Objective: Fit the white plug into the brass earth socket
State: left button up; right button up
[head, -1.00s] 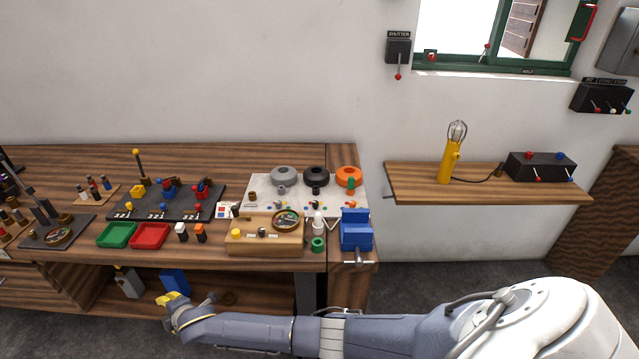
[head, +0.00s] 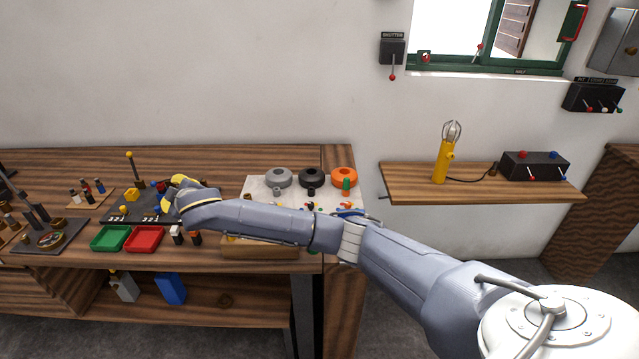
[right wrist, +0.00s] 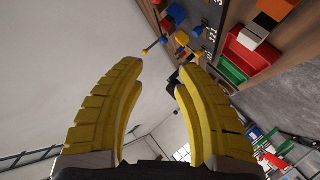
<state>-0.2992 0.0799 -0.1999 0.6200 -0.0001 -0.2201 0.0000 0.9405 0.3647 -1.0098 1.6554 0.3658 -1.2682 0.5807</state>
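Small upright plugs stand on a light wooden board at the left of the bench in the head view; one has a pale top and looks like the white plug (head: 75,196). My right gripper (head: 183,181) hangs over the dark panel, well to the right of that plug. In the right wrist view its yellow fingers (right wrist: 163,72) are apart with nothing held between them. I cannot make out the brass earth socket with certainty; my right arm hides part of the bench. My left gripper is not in view.
The dark panel (head: 117,219) carries yellow, blue and red parts. Green (head: 110,238) and red (head: 145,239) trays and white (head: 177,235) and orange-topped (head: 196,238) blocks stand at the front. Grey, black and orange rings stand on a white board (head: 262,188).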

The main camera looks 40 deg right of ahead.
jog(key=s+d+r+m+g+h, duration=0.15)
jog(key=s+d+m, duration=0.25)
jog(key=d, duration=0.4)
jog(key=s+d+r+m+g, duration=0.1)
jog(key=s+d+m+g, duration=0.25)
jog(key=d, duration=0.35)
jog(key=s+d+r+m+g+h, duration=0.1)
jog(key=s+d+r+m+g, duration=0.15)
jog(key=s+d, duration=0.55)
jog(key=s+d+r+m+g+h, duration=0.15)
jog(key=s+d+m, duration=0.25)
jog(key=s+d, duration=0.45)
jog(key=shift+g+y, duration=0.3)
jog(key=shift+g, duration=0.1)
jog(key=x, duration=0.5)
jog(key=s+a+x, duration=0.1)
jog(key=x, duration=1)
jog(key=shift+s+a+f, duration=0.1)
jog(key=shift+a+f, duration=0.2)
jog(key=shift+f, duration=0.35)
jog(key=shift+o, duration=0.3)
grip_shut()
jog(key=shift+r, duration=0.15)
jog(key=shift+r, duration=2.1)
